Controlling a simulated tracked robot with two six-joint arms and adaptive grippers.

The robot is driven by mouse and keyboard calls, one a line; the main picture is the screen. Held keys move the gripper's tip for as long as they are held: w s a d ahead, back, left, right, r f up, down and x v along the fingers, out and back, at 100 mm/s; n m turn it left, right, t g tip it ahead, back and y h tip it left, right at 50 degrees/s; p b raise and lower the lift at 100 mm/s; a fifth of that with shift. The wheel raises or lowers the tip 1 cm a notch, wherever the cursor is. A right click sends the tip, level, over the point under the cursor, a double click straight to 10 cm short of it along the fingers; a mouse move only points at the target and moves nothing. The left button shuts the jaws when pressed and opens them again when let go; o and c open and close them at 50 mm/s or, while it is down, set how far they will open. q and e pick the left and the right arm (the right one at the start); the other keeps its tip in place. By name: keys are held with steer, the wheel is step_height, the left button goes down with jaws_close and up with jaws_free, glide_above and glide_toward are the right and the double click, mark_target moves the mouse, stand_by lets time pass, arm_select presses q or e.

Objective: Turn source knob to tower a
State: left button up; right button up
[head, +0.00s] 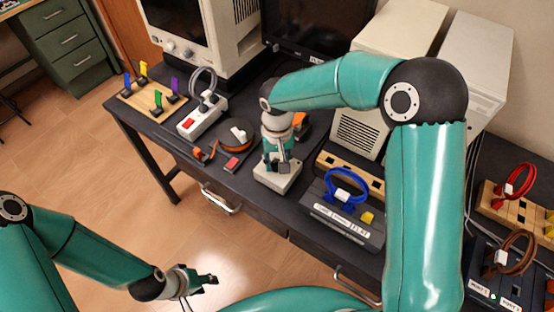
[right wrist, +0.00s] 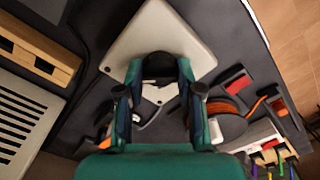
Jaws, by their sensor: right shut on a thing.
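A pale box (head: 270,181) with a dark knob on top stands on the dark desk, left of the blue-cable box. In the right wrist view, the pale box (right wrist: 160,32) fills the top middle, and the black knob (right wrist: 160,68) sits between my fingers. My right gripper (head: 278,166) comes down on the box from above and is shut on the knob; it also shows in the right wrist view (right wrist: 158,92). The knob's pointer and markings cannot be read. My left gripper (head: 207,281) hangs over the floor in front of the desk, away from everything; its finger opening is unclear.
Two beige computer towers (head: 400,40) stand behind on the right. A labelled dark box with a blue cable (head: 345,188) is close on the right. A power strip (head: 202,118), an orange-brown reel (head: 236,136) and a wooden peg board (head: 150,95) lie left.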

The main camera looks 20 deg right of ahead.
steer(key=shift+n, duration=0.4)
steer(key=n, duration=0.3)
steer(key=shift+n+b, duration=0.3)
steer(key=shift+b, duration=0.05)
steer(key=n, duration=0.9)
steer(key=shift+r, duration=0.1)
steer(key=shift+n+p, duration=0.5)
steer(key=shift+n, duration=1.8)
steer(key=o, duration=1.2)
steer(key=shift+c, duration=0.2)
